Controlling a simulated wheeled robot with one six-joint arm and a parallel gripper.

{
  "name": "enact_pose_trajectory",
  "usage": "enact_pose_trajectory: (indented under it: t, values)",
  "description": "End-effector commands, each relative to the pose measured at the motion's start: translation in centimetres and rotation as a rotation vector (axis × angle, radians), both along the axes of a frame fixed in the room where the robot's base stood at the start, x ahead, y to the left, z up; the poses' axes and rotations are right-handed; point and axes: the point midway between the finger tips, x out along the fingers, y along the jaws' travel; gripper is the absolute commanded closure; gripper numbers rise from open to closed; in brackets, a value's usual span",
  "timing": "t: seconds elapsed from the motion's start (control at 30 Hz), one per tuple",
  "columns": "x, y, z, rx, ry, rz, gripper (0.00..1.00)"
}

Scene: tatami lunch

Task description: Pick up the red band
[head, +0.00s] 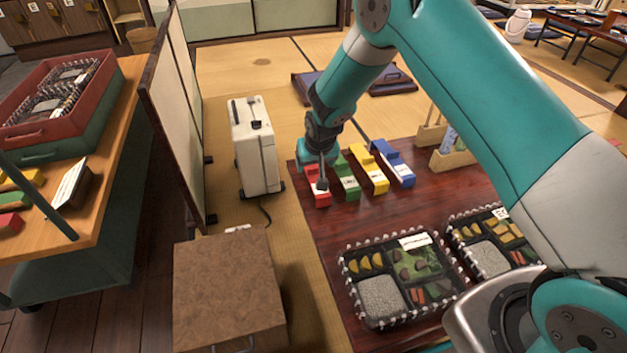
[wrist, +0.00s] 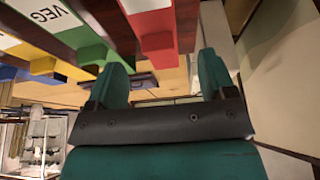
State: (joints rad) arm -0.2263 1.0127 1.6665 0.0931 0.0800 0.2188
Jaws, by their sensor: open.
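The red band (head: 323,201) lies at the near-left edge of the dark red table, leftmost in a row of coloured bands. My gripper (head: 321,181) is over it in the head view and hides part of it. In the wrist view the red band (wrist: 155,27), with a white patch, shows just beyond the gap between the two teal fingers of my gripper (wrist: 164,75). The fingers are apart and nothing is held between them. I cannot tell whether they touch the band.
A green band (head: 346,180), a yellow band (head: 371,172) and a blue band (head: 395,163) lie right of the red one. Bento boxes (head: 352,300) stand nearer on the table (head: 325,235). A white case (head: 252,150) stands on the floor to the left.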

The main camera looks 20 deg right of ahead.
Motion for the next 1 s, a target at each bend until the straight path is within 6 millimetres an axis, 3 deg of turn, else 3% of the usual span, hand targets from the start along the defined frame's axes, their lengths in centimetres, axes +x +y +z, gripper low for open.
enact_pose_trajectory:
  t: [0.27,0.57,0.83,1.0]
  values:
    - [0.7,-0.1,-2.0,0.000,0.000,0.000,0.23]
    - [2.1,-0.2,-6.1,0.000,0.001,0.000,0.23]
    - [2.3,-0.2,-6.2,0.000,0.000,0.000,0.23]
    - [2.3,-0.2,-6.2,0.000,0.000,0.000,0.62]
